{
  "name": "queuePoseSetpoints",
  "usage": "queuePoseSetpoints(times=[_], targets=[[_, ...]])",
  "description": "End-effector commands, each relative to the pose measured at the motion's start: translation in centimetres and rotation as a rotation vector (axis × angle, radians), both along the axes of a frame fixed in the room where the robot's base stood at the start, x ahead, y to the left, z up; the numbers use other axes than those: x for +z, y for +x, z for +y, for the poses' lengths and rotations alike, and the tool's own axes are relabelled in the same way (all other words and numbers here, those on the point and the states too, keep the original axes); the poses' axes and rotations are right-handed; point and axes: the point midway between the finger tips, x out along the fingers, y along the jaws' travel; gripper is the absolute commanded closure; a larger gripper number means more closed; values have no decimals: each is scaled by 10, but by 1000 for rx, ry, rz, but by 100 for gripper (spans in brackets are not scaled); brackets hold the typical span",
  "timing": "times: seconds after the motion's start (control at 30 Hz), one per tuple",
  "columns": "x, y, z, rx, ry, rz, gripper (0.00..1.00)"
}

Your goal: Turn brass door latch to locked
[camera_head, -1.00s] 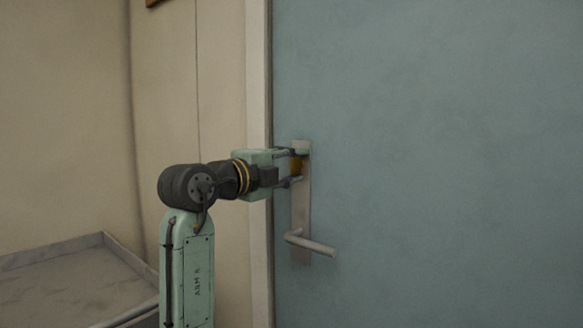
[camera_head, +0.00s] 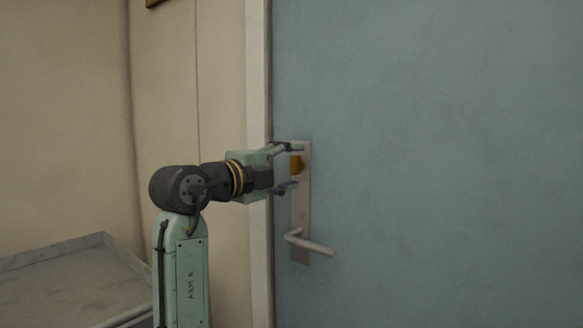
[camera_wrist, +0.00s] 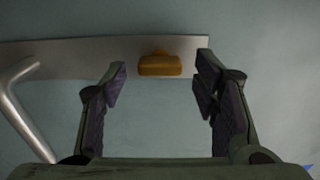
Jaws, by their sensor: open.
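The brass latch (camera_head: 296,163) is a small orange-gold knob near the top of a metal plate (camera_head: 301,215) on the blue-grey door. In the wrist view the latch (camera_wrist: 160,65) appears as a wide, short block lying across the picture. My gripper (camera_head: 290,167) is open, one finger above and one below the latch's height in the head view. In the wrist view the open gripper (camera_wrist: 160,82) has its fingertips to the left and right of the latch, with clear gaps and no contact seen.
A lever handle (camera_head: 309,242) sticks out below the latch on the same plate; it also shows at left in the wrist view (camera_wrist: 22,105). The door (camera_head: 440,150) is flat and clear to the right. A grey tray-like surface (camera_head: 70,285) stands at lower left.

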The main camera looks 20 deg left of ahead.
Motion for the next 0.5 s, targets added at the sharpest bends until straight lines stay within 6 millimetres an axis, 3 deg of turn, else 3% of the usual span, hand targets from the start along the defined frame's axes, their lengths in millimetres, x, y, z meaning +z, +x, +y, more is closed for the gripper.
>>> queuePoseSetpoints(times=[0.3, 0.5], targets=[[0, -63, 23, 3, 1, -1, 45], [0, -91, 33, 1, 1, 0, 45]])
